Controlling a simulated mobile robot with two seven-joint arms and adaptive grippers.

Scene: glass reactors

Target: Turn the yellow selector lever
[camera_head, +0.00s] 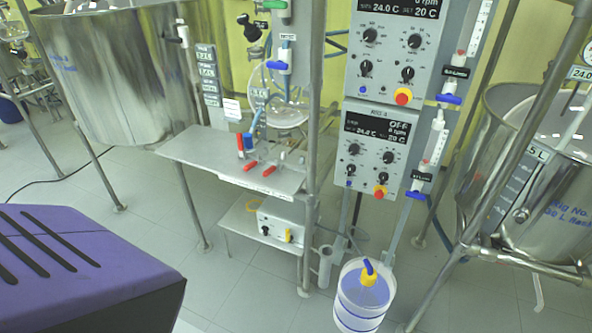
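A small yellow lever (288,235) shows on the front of a white control box (277,226). The box sits on the lower shelf of the metal stand. A dark knob is on the left part of the same front panel. The lever is small in the view, and I cannot tell its exact setting. Neither of my grippers is in view.
The upper shelf (190,149) carries red-handled valves (262,169) above the box. A steel post (309,200) stands to its right. A translucent canister (360,298) with a yellow cap is on the floor. Control panels (381,150) and steel vessels (110,70) stand around. Floor shows in front.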

